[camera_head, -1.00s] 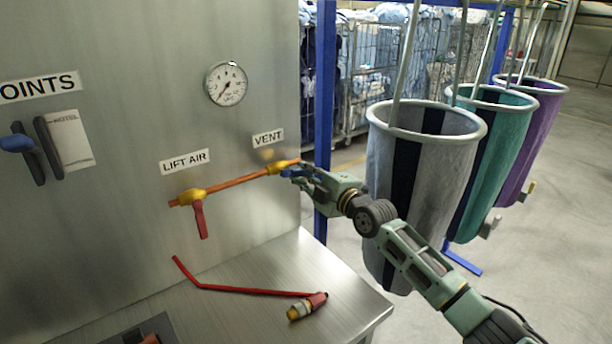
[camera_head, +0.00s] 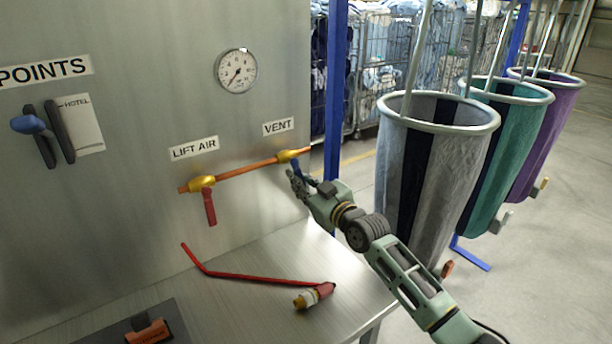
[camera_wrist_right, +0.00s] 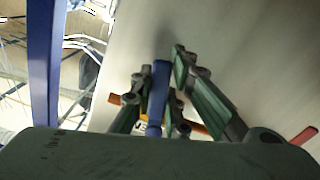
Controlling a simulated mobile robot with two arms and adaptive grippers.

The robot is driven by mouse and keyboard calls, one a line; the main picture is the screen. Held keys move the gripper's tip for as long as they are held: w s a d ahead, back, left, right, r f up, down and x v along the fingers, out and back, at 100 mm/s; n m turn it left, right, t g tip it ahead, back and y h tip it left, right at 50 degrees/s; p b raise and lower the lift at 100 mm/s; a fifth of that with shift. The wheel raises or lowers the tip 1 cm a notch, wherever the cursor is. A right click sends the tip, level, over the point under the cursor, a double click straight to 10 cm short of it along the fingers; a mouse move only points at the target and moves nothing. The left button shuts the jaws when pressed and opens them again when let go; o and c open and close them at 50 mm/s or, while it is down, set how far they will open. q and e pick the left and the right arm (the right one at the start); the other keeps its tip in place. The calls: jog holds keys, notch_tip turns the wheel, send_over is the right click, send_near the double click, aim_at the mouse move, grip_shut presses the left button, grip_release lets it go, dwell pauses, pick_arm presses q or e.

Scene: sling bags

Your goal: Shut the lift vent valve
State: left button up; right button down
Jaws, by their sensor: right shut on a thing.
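The vent valve (camera_head: 287,156) is a yellow body on the copper pipe (camera_head: 245,171), under the VENT label (camera_head: 278,127). Its blue lever (camera_head: 296,169) now points down, across the pipe. My right gripper (camera_head: 297,181) is shut on this lever, just below the pipe. In the right wrist view the blue lever (camera_wrist_right: 157,92) stands between the fingers, partly hidden by them. The lift air valve (camera_head: 201,184), with a red lever (camera_head: 210,207) hanging down, sits on the left part of the same pipe. My left gripper is out of view.
A steel ledge (camera_head: 240,310) below holds a red hose with a coupling (camera_head: 315,295). A pressure gauge (camera_head: 237,71) is on the panel above. A blue post (camera_head: 334,90) and hanging grey (camera_head: 425,200), green and purple bags stand to the right.

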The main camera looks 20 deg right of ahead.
jog(key=shift+s+a+f+m+p, duration=0.1)
jog(key=shift+s+a+m+p, duration=0.15)
jog(key=shift+a+m, duration=0.5)
jog(key=shift+s+a+f+m+p, duration=0.1)
jog(key=shift+a+m+p, duration=0.2)
jog(key=shift+m, duration=0.85)
jog(key=c, duration=1.7)
grip_release()
jog(key=v, duration=1.2)
